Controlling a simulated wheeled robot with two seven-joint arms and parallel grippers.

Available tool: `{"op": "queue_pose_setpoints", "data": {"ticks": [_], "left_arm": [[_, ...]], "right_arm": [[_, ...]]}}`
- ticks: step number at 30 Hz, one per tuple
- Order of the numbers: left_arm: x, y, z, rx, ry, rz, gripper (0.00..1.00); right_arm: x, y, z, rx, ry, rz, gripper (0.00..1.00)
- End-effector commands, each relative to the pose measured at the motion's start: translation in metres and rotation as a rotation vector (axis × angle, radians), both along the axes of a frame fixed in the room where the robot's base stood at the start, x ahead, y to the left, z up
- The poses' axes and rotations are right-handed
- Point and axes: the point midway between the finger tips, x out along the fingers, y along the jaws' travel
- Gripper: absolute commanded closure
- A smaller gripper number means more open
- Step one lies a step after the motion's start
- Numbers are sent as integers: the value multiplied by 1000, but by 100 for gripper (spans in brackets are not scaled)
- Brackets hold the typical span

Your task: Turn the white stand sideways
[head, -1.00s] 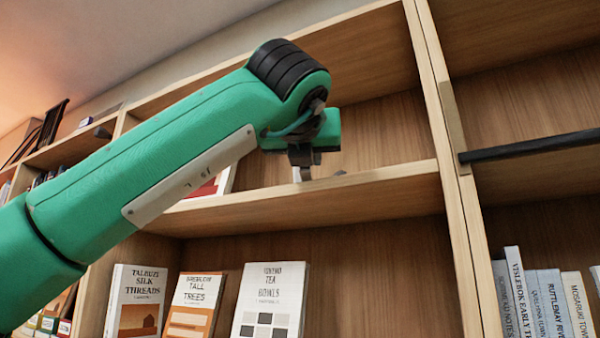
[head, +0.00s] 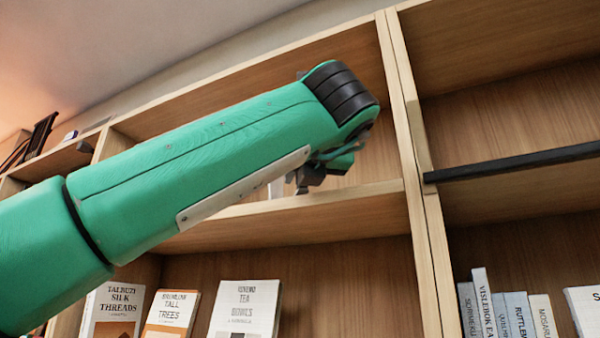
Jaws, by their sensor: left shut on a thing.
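My left gripper (head: 306,182) is just above the upper shelf board, partly hidden by my own green wrist. It is shut. A small pale piece (head: 276,188) shows right beside the fingers, at their left, and looks like part of the white stand; the rest is hidden behind my forearm. How the stand is turned cannot be told. My right gripper is not in view.
The wooden shelf board (head: 340,208) runs under the gripper, with an upright divider (head: 405,130) to its right. Several books face out below, such as the white tea book (head: 245,305). A black bar (head: 510,163) crosses the right bay.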

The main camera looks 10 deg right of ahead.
Motion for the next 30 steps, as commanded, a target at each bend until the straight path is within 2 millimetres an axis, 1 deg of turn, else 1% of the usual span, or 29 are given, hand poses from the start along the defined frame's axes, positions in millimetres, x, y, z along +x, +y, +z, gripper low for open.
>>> {"op": "queue_pose_setpoints", "data": {"ticks": [3,4,6,7,15,19,23,26,30], "left_arm": [[1,2,0,-2,1,3,100],[1,2,0,-2,1,3,77],[1,2,0,-2,1,2,63],[1,2,0,-2,1,2,58],[0,1,0,-1,0,0,58],[-9,0,-1,-1,-2,0,58],[-30,0,-2,-1,-4,0,58],[-54,-1,-3,-2,-4,-1,58],[-88,-2,-2,-2,-4,1,58]], "right_arm": [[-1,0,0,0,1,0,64],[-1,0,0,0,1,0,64],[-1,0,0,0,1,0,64],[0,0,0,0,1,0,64],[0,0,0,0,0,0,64],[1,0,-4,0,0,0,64],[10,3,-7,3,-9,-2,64],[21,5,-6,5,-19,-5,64],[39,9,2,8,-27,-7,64]]}}
